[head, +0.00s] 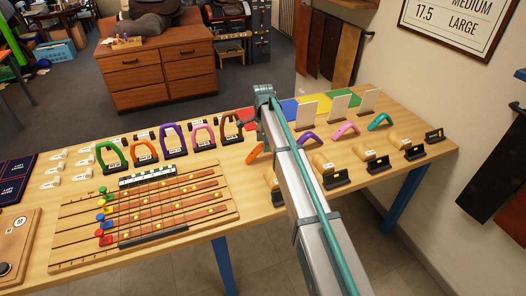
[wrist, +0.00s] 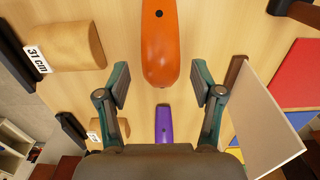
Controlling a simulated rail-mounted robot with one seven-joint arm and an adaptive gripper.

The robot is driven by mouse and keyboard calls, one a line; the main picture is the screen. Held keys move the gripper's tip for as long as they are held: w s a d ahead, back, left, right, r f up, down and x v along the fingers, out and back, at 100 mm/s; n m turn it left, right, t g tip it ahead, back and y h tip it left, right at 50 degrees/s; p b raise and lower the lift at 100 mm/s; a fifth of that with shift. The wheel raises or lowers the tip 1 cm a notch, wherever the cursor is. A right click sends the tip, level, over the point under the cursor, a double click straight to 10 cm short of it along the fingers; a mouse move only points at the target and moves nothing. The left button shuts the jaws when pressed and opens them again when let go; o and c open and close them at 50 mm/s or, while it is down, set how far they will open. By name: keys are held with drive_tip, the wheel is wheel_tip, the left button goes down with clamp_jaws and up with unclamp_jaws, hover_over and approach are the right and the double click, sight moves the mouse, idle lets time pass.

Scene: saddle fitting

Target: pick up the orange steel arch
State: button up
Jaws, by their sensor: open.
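The orange steel arch (wrist: 162,42) is at the top centre of the wrist view, seen from above as a long rounded bar with a dark hole. In the head view only a bit of the orange arch (head: 254,154) shows at the left of my arm, which hides the rest. My gripper (wrist: 159,85) is open and empty. Its fingertips are on either side of the arch's near end in the wrist view, with a gap on both sides; their height above it is hard to tell. In the head view my arm hides the gripper.
A purple arch (head: 308,138), a pink arch (head: 346,130) and a teal arch (head: 380,121) stand in the same row. Upright pale panels (head: 307,112) stand behind. Tan blocks (wrist: 66,47) with labels stand in front. One panel (wrist: 262,120) rises close to the right finger.

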drive_tip(key=shift+f+p, duration=0.65)
drive_tip(key=shift+f, duration=1.15)
drive_tip(key=c, duration=1.2)
clamp_jaws()
drive_tip(key=shift+w+r, duration=0.1)
drive_tip(key=shift+r, duration=0.05)
